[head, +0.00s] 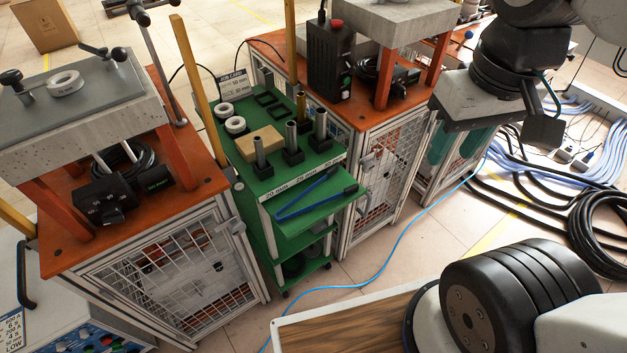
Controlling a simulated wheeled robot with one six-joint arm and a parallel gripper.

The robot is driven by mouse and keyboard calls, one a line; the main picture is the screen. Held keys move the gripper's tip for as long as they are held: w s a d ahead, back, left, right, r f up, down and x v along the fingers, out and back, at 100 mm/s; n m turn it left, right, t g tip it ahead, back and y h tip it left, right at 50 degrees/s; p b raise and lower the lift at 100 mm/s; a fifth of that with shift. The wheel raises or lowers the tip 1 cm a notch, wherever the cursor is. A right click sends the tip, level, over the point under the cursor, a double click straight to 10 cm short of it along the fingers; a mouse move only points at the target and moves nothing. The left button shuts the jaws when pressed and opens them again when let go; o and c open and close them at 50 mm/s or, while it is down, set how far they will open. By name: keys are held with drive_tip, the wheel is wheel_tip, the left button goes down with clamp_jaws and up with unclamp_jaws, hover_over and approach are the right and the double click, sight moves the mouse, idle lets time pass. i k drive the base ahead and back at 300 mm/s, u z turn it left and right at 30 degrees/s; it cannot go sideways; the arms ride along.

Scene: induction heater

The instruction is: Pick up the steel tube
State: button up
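Several upright steel tubes stand in black square holders on the green cart, at the centre of the head view. One tube (259,150) stands at the left, one (291,135) in the middle, and a wider one (321,122) at the right. I cannot tell which tube the task means. My gripper (492,122) hangs at the upper right, apart from the tubes and to their right. Its fingers are seen only partly, so its opening is unclear. I see nothing held in it.
The green cart (300,226) carries white rings (235,125), a tan block (261,143) and blue-black tongs (308,193). Orange-topped benches (195,181) with mesh cages flank it. A black control box (328,62) stands behind the tubes. Cables (590,222) lie on the floor at right.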

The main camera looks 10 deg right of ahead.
sight(320, 112)
drive_tip(key=k, duration=1.15)
drive_tip(key=u, duration=0.25)
drive_tip(key=i, duration=0.75)
drive_tip(key=z, duration=0.05)
